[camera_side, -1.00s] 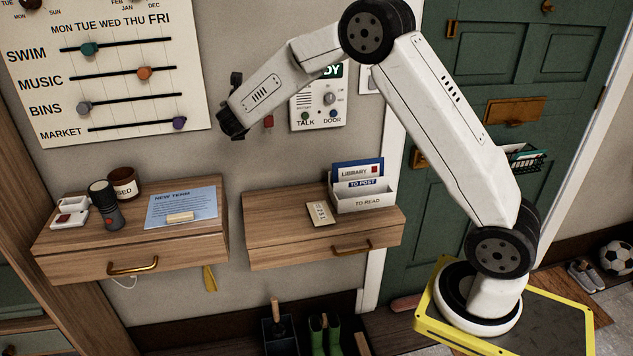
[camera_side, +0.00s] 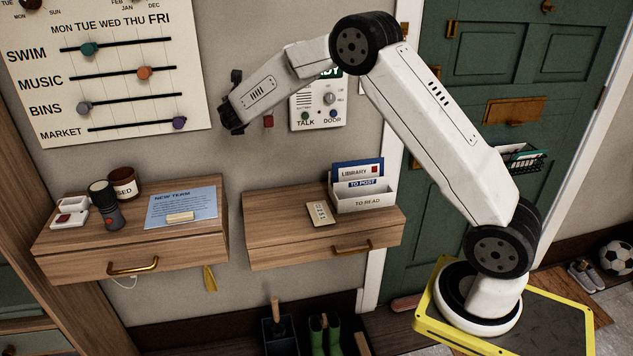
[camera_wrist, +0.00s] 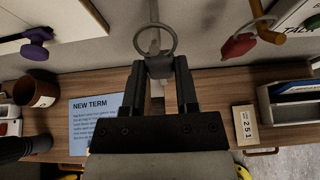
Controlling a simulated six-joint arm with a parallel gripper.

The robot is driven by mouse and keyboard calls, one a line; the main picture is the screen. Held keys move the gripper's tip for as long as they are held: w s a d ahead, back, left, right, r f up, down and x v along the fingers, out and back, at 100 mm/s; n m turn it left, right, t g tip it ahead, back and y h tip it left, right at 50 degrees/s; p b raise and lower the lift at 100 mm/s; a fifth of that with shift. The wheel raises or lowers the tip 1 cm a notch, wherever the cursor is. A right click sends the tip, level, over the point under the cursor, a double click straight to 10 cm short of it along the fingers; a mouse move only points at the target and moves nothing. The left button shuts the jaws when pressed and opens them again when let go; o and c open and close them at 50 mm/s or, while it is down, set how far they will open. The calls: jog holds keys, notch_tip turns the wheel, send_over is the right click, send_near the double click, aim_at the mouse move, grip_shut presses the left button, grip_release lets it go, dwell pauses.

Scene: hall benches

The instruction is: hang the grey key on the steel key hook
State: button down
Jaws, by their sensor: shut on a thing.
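In the wrist view my gripper (camera_wrist: 159,80) is shut on the grey key, whose head (camera_wrist: 158,67) sits between the fingertips. A round ring (camera_wrist: 174,42) stands up from the key. A grey upright bar, apparently the steel key hook (camera_wrist: 154,14), shows at the top of the view and overlaps the ring. I cannot tell whether the ring is around the hook or only in front of it. In the side view my gripper (camera_side: 231,104) is close to the wall, right of the chart; key and hook are not discernible there.
A red tag (camera_wrist: 238,46) hangs by a brass hook (camera_wrist: 268,30) just right of the gripper. A purple knob (camera_wrist: 38,36) of the wall chart is at left. Two wooden wall drawers (camera_side: 130,262) are below, with a letter rack (camera_side: 363,200). An intercom (camera_side: 318,106) is to the right.

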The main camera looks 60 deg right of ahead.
jog(key=shift+w+d+f, duration=0.3)
jog(key=shift+f, duration=0.25)
jog(key=shift+f, duration=0.1)
dwell(0.5)
jog(key=shift+c, duration=1.4)
grip_release()
jog(key=v, duration=0.7)
jog(key=shift+s+a+r, duration=0.2)
jog(key=shift+r, duration=0.05)
